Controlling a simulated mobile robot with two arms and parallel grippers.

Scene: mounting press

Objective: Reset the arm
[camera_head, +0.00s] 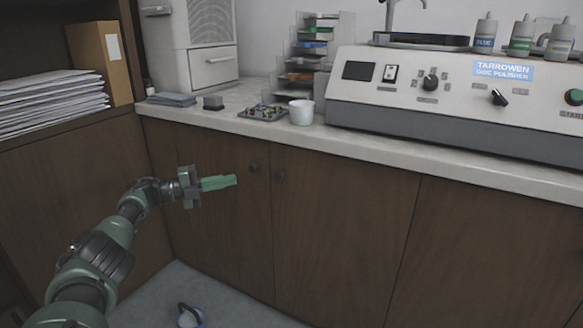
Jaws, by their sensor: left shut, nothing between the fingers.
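My left arm reaches in from the lower left. Its gripper (219,183) has green fingers that are closed together with nothing between them. It hangs in the air in front of the brown cabinet doors (345,235), below the counter's front edge, pointing right toward the round door knobs. My right gripper does not show.
The pale counter (400,147) carries a disc polisher (450,95), a white cup (301,112), a small tray of coloured pieces (263,113) and a tiered rack (312,55). A paper stack (48,103) lies on the left shelf. A small round object (190,316) is on the floor.

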